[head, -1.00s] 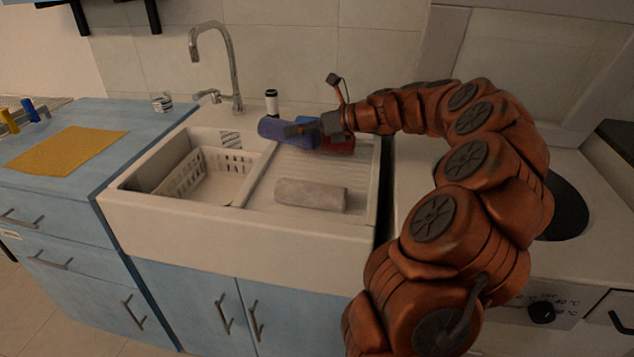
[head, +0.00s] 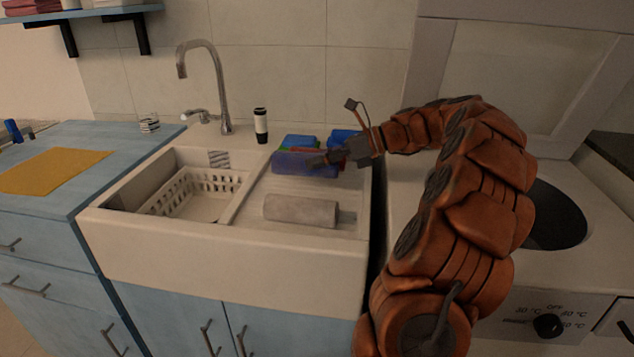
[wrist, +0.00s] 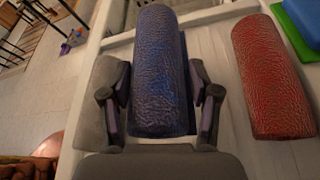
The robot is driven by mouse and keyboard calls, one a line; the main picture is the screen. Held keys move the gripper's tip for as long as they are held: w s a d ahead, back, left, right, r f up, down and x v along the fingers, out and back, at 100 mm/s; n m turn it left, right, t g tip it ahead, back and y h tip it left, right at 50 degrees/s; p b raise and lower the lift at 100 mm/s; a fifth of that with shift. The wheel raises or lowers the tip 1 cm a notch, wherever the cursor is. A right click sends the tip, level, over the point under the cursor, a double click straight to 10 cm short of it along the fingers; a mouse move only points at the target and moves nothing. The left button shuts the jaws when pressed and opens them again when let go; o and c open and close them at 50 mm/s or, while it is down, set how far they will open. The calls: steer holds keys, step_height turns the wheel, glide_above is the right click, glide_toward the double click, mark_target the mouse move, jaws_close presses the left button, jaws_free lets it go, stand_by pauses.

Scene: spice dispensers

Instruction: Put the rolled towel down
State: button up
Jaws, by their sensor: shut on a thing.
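A blue rolled towel (head: 300,164) is over the ribbed drainboard of the white sink. In the wrist view the blue towel (wrist: 158,60) lies lengthwise between the two fingers of my gripper (wrist: 160,97), which is shut on it. In the head view my gripper (head: 322,160) reaches it from the right. I cannot tell whether its underside touches the drainboard. A grey rolled towel (head: 298,210) lies on the drainboard nearer the front, and shows partly covered at left in the wrist view (wrist: 97,95). A red rolled towel (wrist: 272,75) lies apart to the right.
Blue (wrist: 298,40) and green (wrist: 311,12) items lie beyond the red towel. The sink basin at left holds a white basket (head: 200,193). A faucet (head: 222,90) and a dark-and-white bottle (head: 261,125) stand behind. Bare drainboard (head: 252,195) shows left of the grey towel.

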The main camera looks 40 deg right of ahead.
mark_target(318, 176)
steer(key=shift+f+b, duration=0.4)
steer(key=shift+f, duration=1.9)
steer(key=o, duration=1.3)
steer(key=shift+c, duration=0.2)
steer(key=p+v, duration=0.1)
steer(key=v, duration=1)
steer(key=shift+d+p, duration=0.1)
steer(key=shift+p, duration=0.3)
steer(key=shift+s+d+r, duration=0.2)
steer(key=shift+s+d, duration=0.05)
